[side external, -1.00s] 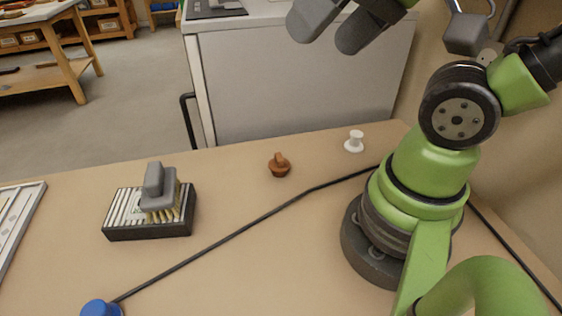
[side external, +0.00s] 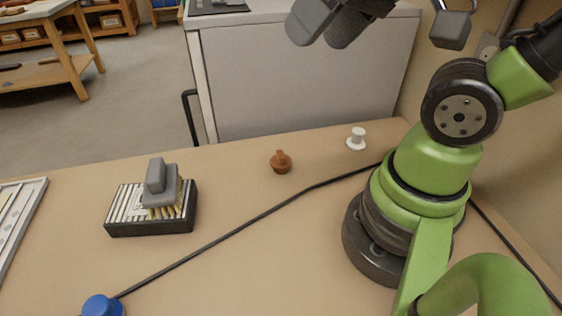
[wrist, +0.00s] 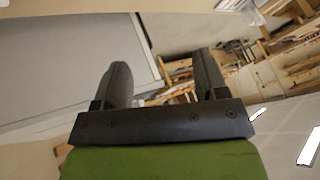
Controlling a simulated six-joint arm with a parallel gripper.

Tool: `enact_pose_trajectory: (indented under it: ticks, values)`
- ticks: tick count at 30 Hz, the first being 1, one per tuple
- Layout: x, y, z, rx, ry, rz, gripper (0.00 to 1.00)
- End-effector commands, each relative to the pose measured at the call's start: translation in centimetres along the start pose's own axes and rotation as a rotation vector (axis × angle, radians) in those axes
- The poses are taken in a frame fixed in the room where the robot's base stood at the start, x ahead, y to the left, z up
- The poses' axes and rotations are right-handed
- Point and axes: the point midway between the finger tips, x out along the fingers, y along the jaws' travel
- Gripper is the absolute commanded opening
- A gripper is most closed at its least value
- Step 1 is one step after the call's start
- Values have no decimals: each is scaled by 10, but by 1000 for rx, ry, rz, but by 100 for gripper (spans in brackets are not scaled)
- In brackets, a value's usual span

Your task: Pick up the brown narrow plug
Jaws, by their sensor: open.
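The brown narrow plug (side external: 281,163) stands on the tan bench in the side view, a small round piece with a narrow upright grip on top. My gripper (side external: 322,30) is at the top of the side view, high above the bench and well clear of the plug. In the wrist view my gripper (wrist: 162,82) shows two dark fingers spread apart with nothing between them. The plug is not visible in the wrist view, which faces the cabinet and the room.
A white knob-like piece (side external: 356,138) stands right of the plug. A black cable (side external: 240,229) crosses the bench. A brush (side external: 161,186) rests on a striped block (side external: 120,222) at left. A blue object (side external: 102,306) is at the front. A grey cabinet (side external: 300,85) stands behind.

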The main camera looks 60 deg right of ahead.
Motion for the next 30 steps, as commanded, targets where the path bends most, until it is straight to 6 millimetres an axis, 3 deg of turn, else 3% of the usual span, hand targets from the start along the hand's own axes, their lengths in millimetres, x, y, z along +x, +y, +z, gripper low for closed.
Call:
enact_pose_trajectory:
  ticks: [9, 18, 24, 30]
  values:
    - [81, 39, -34, -433, -261, 129, 66]
    - [168, 92, -23, -845, -531, 71, 66]
    - [197, 111, -9, -986, -616, 10, 66]
    - [216, 119, 3, -1012, -634, -5, 66]
